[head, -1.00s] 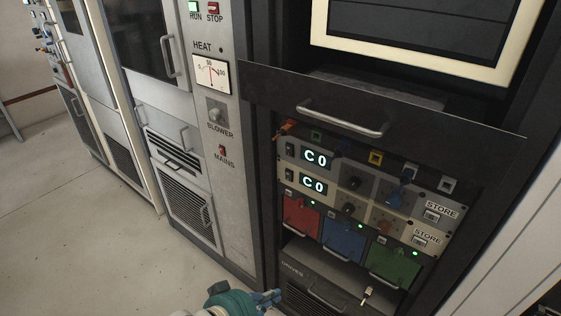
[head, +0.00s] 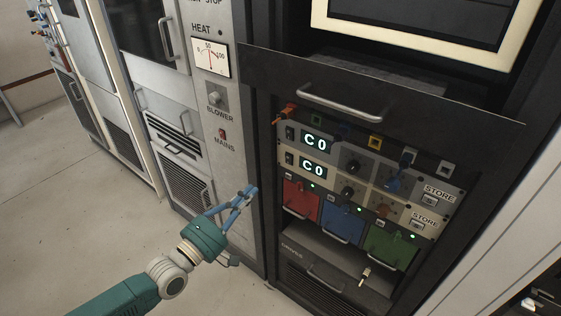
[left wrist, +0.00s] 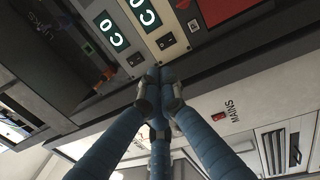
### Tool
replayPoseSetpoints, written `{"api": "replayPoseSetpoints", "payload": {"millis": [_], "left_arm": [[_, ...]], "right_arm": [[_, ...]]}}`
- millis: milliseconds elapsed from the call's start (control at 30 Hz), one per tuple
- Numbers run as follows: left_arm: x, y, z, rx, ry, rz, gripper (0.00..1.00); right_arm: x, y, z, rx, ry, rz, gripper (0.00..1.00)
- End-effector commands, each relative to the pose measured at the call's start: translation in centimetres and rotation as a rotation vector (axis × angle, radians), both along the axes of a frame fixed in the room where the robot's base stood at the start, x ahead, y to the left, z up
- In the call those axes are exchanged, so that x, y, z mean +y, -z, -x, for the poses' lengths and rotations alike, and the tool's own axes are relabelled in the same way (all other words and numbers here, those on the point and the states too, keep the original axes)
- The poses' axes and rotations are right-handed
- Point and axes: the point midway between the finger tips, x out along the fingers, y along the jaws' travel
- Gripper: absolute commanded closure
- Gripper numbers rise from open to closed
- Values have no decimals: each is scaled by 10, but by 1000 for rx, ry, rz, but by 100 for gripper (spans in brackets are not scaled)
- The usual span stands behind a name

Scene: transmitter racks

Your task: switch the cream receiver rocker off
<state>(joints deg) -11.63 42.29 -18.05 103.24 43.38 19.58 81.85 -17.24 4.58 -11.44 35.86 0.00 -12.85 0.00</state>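The cream receiver (head: 330,181) is the lower of two stacked receiver panels in the rack, under a grey one (head: 335,148). Its display reads C0. Its dark rocker (head: 290,159) is at the panel's left end and also shows in the left wrist view (left wrist: 165,41); which way it is tipped is too small to tell. My left gripper (head: 253,190) has its blue fingers together, empty, left of and below the rocker in the head view. In the left wrist view the fingertips (left wrist: 158,76) point toward the rocker, apart from it in the picture. My right gripper is not in view.
The grey receiver's similar rocker (head: 289,133) sits just above. A dark flap with a handle (head: 340,103) juts out over the receivers. Red (head: 300,201), blue (head: 343,219) and green (head: 391,247) drives lie below. A MAINS switch (head: 222,134) is on the grey cabinet left.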

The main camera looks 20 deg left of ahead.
Motion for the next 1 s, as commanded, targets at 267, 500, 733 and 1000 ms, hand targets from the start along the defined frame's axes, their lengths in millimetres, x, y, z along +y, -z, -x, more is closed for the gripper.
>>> {"api": "replayPoseSetpoints", "payload": {"millis": [267, 500, 733, 1000], "left_arm": [[1, -1, 0, -4, -1, 8, 100], [-2, -4, -10, -6, -1, 7, 100], [-16, -11, -49, -9, -2, 9, 100], [-35, -17, -100, -6, -1, 6, 100]], "right_arm": [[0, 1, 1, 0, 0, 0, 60], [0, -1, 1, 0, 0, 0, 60], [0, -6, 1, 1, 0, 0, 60], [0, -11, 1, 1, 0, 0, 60]]}}
